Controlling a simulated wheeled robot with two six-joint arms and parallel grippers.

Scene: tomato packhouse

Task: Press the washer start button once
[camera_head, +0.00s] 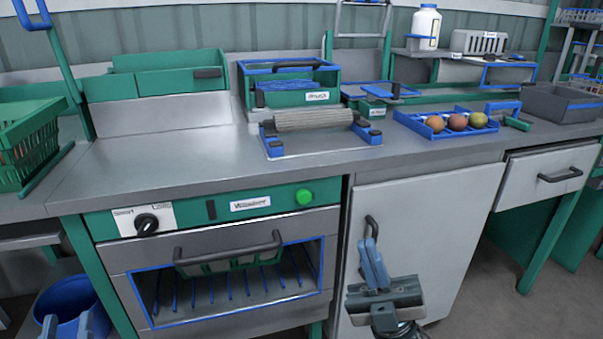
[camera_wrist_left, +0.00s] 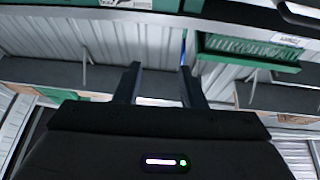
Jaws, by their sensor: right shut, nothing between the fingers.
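The washer's green front panel (camera_head: 225,209) is set under the steel counter. The round bright green button (camera_head: 304,196) is at the panel's right end, with nothing touching it. A black knob (camera_head: 147,223) on a white plate is at the panel's left end, and a white label (camera_head: 250,203) sits between them. My right gripper (camera_head: 371,242) is shut and empty, pointing up in front of the pale cabinet door, right of and below the button. My left gripper (camera_wrist_left: 158,70) shows only in the left wrist view, its two dark fingers apart with nothing between them.
Below the panel is an oven-like opening with a dark bar handle (camera_head: 228,250). The cabinet door handle (camera_head: 370,229) is close to my right gripper. On the counter are a roller stand (camera_head: 318,152) and a blue tray (camera_head: 405,119) of tomatoes. The counter's left part is clear.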

